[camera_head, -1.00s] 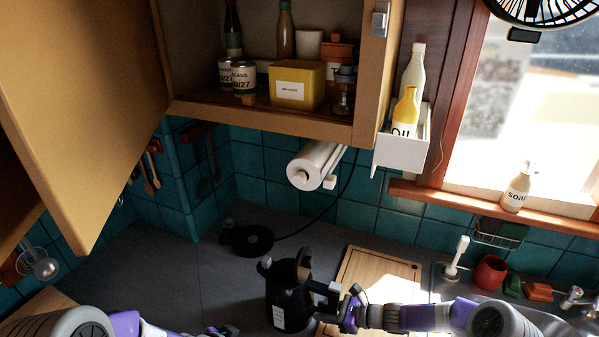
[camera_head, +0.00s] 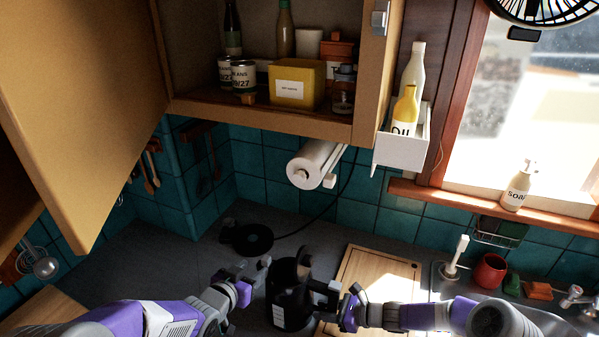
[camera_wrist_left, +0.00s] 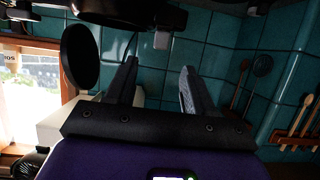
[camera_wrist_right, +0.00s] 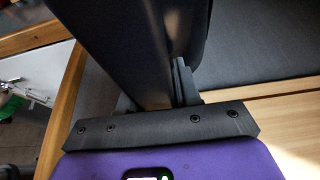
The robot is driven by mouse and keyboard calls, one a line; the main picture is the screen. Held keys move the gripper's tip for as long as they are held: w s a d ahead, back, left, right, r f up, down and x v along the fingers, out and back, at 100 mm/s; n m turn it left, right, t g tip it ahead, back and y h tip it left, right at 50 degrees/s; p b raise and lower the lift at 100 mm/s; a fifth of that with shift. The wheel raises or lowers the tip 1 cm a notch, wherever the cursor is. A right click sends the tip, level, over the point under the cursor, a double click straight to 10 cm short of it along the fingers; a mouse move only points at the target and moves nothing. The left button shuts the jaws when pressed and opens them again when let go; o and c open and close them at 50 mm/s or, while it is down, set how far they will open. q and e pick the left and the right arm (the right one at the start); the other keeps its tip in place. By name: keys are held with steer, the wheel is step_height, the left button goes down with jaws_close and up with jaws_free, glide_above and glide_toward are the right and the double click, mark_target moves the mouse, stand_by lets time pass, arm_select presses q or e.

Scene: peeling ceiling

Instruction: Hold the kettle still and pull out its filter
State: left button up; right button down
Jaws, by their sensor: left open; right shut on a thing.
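The black kettle (camera_head: 288,306) stands upright on the dark counter, left of the cutting board. My right gripper (camera_head: 346,301) is shut on the kettle's handle (camera_head: 325,290), on the kettle's right side. In the right wrist view the dark handle (camera_wrist_right: 118,40) runs down into my right gripper (camera_wrist_right: 155,92). My left gripper (camera_head: 258,277) is open and empty at the kettle's upper left, close to its rim; I cannot tell whether it touches. In the left wrist view nothing sits between the fingers of my left gripper (camera_wrist_left: 158,85). The filter cannot be made out clearly.
A round black base (camera_head: 252,239) with a cord lies behind the kettle. The wooden cutting board (camera_head: 385,268) is to its right, with a red cup (camera_head: 489,271) beyond. An open cupboard and a paper roll (camera_head: 312,164) hang above. The counter at back left is clear.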

arm_select(q)
steer(key=shift+x, duration=3.55)
arm_select(e)
steer(key=shift+s+f, duration=0.15)
steer(key=shift+f, duration=0.15)
arm_select(q)
steer(key=shift+s, duration=0.1)
jaws_close()
arm_select(e)
steer(key=shift+r, duration=0.1)
arm_select(q)
step_height(320, 180, up, 8)
glide_above(266, 258)
steer(key=s, duration=0.2)
steer(key=shift+w+a+r, duration=0.2)
steer(key=shift+w+a, duration=0.05)
steer(key=a, duration=1.2)
